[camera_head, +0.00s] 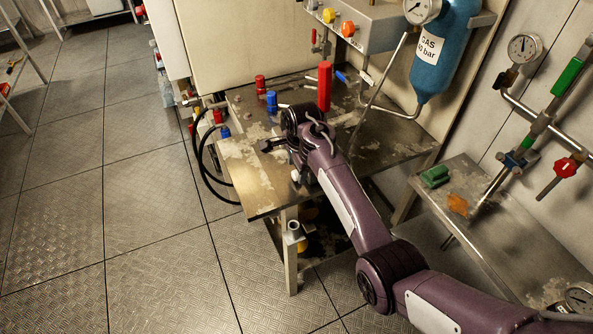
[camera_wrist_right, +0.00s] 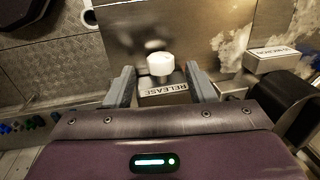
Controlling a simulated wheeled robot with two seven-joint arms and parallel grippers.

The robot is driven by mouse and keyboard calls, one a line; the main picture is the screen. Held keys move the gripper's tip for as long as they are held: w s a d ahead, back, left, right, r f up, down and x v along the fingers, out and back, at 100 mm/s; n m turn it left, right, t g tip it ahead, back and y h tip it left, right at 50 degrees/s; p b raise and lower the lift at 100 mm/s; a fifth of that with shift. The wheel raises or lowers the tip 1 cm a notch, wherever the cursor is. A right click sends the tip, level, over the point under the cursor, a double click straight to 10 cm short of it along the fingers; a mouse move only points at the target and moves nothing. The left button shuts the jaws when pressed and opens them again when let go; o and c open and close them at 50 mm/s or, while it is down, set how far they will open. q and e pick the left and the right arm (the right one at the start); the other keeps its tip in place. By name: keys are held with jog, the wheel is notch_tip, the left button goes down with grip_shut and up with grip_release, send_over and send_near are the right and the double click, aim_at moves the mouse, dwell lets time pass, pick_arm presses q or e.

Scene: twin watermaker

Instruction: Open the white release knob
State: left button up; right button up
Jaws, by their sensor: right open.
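The white release knob (camera_wrist_right: 160,65) is a short round knob in the right wrist view, above a plate (camera_wrist_right: 165,93) lettered RELEASE. My right gripper (camera_wrist_right: 160,84) is open, with one grey finger on each side of the plate. The knob lies near the line between the fingertips, with a gap on both sides, and nothing is held. In the head view my purple right arm reaches to the front edge of the metal bench (camera_head: 262,207), and its wrist hides most of the knob area. My left gripper is not in view.
A red post (camera_head: 324,86), a blue-capped fitting (camera_head: 271,101) and a red-capped fitting (camera_head: 260,83) stand on the bench. A blue gas cylinder (camera_head: 446,50) hangs behind. Black hoses (camera_head: 207,168) loop at the bench's left. The floor on the left is clear.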

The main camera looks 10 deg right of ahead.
aim_at(295, 171)
jog(key=shift+w+f, duration=0.15)
jog(key=shift+f, duration=0.55)
jog(key=shift+w+f, duration=0.15)
jog(key=shift+f, duration=0.5)
jog(key=c, duration=1)
jog(key=shift+w+a+f+g+b, duration=0.1)
jog(key=shift+g+b, duration=0.3)
jog(key=shift+b, duration=0.15)
jog(key=g+b, duration=0.1)
jog(key=b, duration=0.3)
jog(key=g+h+b, duration=0.1)
jog(key=b, duration=0.4)
jog(key=shift+w+f+g, duration=0.2)
jog(key=shift+w+g, duration=0.05)
jog(key=shift+g, duration=0.15)
jog(key=shift+a+r+b, duration=0.1)
jog(key=shift+r+b, duration=0.1)
jog(key=shift+b, duration=0.3)
jog(key=shift+s, duration=0.1)
jog(key=shift+r, duration=0.1)
